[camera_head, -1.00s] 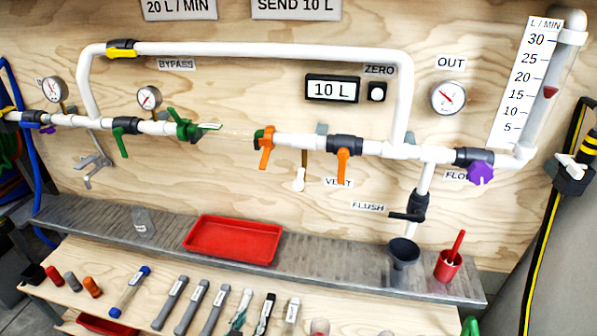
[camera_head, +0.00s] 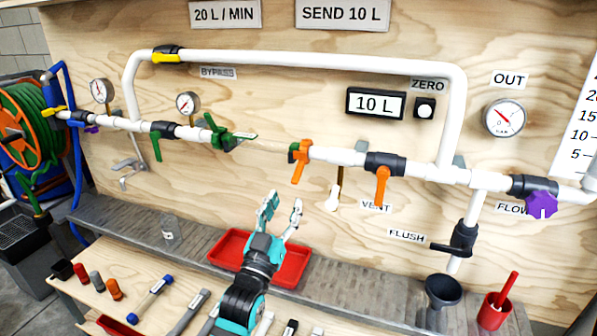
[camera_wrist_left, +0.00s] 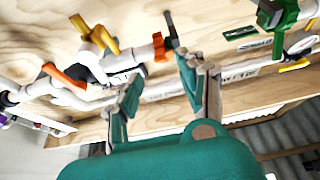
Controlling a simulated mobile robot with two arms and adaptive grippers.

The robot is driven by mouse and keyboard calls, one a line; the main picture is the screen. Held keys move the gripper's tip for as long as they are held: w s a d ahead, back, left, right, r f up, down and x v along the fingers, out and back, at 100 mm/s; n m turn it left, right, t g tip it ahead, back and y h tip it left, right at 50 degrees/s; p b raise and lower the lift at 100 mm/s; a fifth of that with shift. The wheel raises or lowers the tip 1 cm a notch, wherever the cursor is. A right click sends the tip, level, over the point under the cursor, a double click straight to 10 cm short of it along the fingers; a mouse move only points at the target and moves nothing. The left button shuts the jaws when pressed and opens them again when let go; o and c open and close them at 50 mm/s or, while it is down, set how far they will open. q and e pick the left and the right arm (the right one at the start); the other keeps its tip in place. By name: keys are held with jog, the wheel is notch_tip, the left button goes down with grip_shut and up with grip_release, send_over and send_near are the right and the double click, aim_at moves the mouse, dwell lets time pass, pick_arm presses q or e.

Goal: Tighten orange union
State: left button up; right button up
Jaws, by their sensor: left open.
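The orange union (camera_head: 300,157) is a winged orange nut at the right end of the gap in the white pipe, with a dark green part at its left edge. The green union (camera_head: 222,134) is at the gap's left end. A pale, faint piece or line spans the gap; I cannot tell which. My left gripper (camera_head: 282,206) is open and appears empty, below the orange union and apart from it, its fingers pointing up. In the left wrist view the orange union (camera_wrist_left: 160,48) shows beyond the open fingers (camera_wrist_left: 150,72). My right gripper is not in view.
An orange-handled valve (camera_head: 383,182) and the VENT branch (camera_head: 334,190) are close by on the right. A red tray (camera_head: 222,247) lies on the grey shelf behind my left arm. A funnel (camera_head: 443,289) and red cup (camera_head: 494,311) are farther right.

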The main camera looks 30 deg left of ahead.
aim_at(294, 183)
pick_arm(q)
jog(key=p+x, duration=0.1)
jog(key=x, duration=0.8)
jog(key=shift+w+a, duration=0.1)
grip_shut()
